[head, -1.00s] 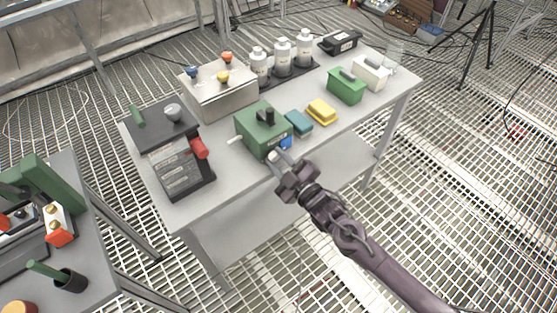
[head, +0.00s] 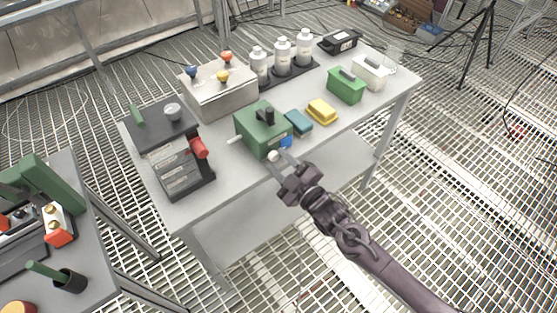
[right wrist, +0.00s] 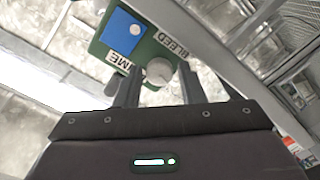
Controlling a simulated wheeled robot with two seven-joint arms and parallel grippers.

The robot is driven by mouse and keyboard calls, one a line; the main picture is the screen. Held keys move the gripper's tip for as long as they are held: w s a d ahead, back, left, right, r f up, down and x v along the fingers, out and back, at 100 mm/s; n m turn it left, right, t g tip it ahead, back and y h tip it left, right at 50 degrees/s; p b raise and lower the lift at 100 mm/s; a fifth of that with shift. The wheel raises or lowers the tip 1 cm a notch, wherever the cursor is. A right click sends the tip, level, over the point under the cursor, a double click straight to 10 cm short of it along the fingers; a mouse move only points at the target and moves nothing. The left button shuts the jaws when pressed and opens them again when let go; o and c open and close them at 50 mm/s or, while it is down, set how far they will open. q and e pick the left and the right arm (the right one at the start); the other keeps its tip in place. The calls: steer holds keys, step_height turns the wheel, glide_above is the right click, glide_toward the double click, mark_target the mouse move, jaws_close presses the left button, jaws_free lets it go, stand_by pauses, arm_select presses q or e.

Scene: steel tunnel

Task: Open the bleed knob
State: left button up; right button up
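The green box (head: 260,130) with a dark lever on top stands at the table's front edge. Its pale round bleed knob (head: 272,156) is on the front face, below the blue panel (head: 286,142). In the right wrist view the knob (right wrist: 159,71) sits beside the BLEED label (right wrist: 172,38). My right gripper (head: 282,164) is at the knob. Its fingers (right wrist: 158,88) stand on either side of the knob, with visible gaps, so it is open. My left gripper is not in view.
A dark battery-like unit (head: 175,160) with a red part stands left of the green box. A teal sponge (head: 298,121) and a yellow one (head: 321,111) lie to its right. A beige button box (head: 220,95) stands behind. The floor in front is open grating.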

steer(key=v, duration=0.7)
steer(key=shift+b, duration=0.35)
steer(key=d+f+m+g+h, duration=0.1)
steer(key=d+f+m+h, duration=0.2)
steer(key=f, duration=0.6)
steer(key=d+f+m+g+h, duration=0.1)
steer(key=d+f+h, duration=0.1)
steer(key=d+f, duration=0.45)
steer(key=s+d+f+m+g+h, duration=0.25)
steer(key=s+f, duration=0.25)
steer(key=f, duration=0.4)
steer(key=s+d+f+m+g+h, duration=0.1)
steer(key=s+d+f+m+g, duration=0.15)
steer(key=s+f, duration=0.4)
steer(key=s+d+f+m+g, duration=0.1)
steer(key=s+f+g, duration=0.1)
steer(key=s+f, duration=0.3)
steer(key=s+d+f+m+g+h, duration=0.1)
steer(key=s+f, duration=0.4)
steer(key=s, duration=0.7)
steer(key=s+d+f+m+g+h, duration=0.1)
steer(key=s+f+m+g, duration=0.1)
steer(key=s+f, duration=0.4)
steer(key=s+g, duration=0.1)
steer(key=s, duration=0.1)
steer(key=shift+s+g, duration=0.3)
steer(key=shift+s, duration=0.1)
